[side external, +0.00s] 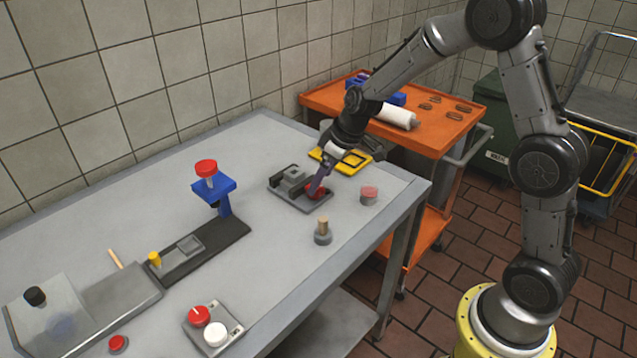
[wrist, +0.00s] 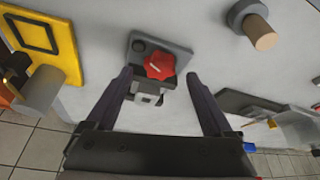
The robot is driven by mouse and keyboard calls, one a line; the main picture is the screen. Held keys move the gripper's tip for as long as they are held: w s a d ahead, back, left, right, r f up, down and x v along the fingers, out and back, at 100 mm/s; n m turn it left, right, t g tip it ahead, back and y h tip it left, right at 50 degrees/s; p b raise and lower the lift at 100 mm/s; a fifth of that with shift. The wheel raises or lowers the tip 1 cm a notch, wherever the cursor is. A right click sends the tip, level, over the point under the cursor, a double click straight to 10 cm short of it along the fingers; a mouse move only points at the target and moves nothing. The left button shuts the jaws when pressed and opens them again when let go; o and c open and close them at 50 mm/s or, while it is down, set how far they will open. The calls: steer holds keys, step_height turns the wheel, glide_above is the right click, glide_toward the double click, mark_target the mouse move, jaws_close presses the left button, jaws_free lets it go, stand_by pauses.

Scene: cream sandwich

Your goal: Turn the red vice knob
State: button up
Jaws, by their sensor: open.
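The red vice knob (wrist: 160,66) is a lobed red knob on the end of a grey vice (wrist: 142,42). In the side view the vice (side external: 290,184) sits on the grey table, and the knob (side external: 315,189) shows at its right end, partly covered by a finger. My gripper (wrist: 160,76) is open in the wrist view, with one finger on each side of the knob. Gaps show between the fingertips and the knob. In the side view my gripper (side external: 316,190) reaches down at a tilt to the knob; whether it touches cannot be told.
A yellow frame (side external: 342,161) lies just behind the vice. A red-topped cylinder (side external: 369,195) and a grey base with a wooden peg (side external: 323,233) stand nearby. A blue stand with a red knob (side external: 213,186) is to the left. An orange cart (side external: 440,130) stands behind the table.

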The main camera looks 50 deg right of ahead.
steer(key=shift+x, duration=1.35)
steer(key=shift+c, duration=0.2)
steer(key=c, duration=1.3)
steer(key=shift+m, duration=0.4)
steer(key=shift+a+m+h, duration=0.2)
steer(key=shift+m+h, duration=0.7)
steer(key=shift+m, duration=0.9)
steer(key=shift+w+a+m+h, duration=0.1)
steer(key=shift+m+h, duration=0.3)
steer(key=shift+m, duration=0.75)
steer(key=shift+a+m+h, duration=0.1)
steer(key=shift+m+h, duration=0.3)
steer(key=shift+m, duration=1.05)
